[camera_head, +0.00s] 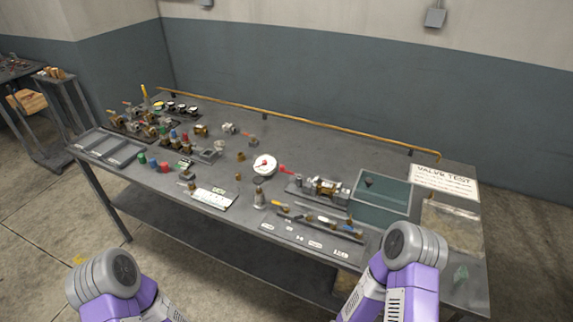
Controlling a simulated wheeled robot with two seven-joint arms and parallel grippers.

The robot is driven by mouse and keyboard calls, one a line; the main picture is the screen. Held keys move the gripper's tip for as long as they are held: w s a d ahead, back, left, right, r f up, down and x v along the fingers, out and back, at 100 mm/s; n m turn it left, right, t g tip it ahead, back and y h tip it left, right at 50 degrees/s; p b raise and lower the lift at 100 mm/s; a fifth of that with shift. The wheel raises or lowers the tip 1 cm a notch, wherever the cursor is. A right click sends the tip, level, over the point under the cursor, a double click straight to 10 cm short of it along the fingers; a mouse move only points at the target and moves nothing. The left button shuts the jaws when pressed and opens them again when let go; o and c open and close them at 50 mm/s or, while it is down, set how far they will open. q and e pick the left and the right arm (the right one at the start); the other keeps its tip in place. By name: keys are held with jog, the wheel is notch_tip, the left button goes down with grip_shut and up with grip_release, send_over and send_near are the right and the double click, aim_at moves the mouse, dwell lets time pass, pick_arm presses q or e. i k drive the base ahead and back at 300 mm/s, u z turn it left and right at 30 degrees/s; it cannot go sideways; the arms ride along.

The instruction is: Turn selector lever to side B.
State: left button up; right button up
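A metal valve fixture (325,188) with brass parts sits on the workbench (330,150), right of the middle. A small red lever (284,169) sticks out at its left end, and it appears to be the selector lever. Side markings A and B are too small to read. A round white disc (264,165) with a red spot lies just left of the lever. My two purple arms show at the bottom left and bottom right, both apart from the fixture. Neither gripper shows.
A teal-sided bin (380,198) and a "VALVE TEST" sign (444,182) are on the right. Several valves (140,122) crowd the left end, beside a grey tray (108,148). Tools (318,220) lie along the front edge. A brass pipe (290,121) runs along the back.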

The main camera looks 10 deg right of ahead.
aim_at(309, 214)
jog(key=k, duration=1.25)
jog(key=z, duration=0.55)
jog(key=i, duration=1.4)
jog(key=u, duration=0.5)
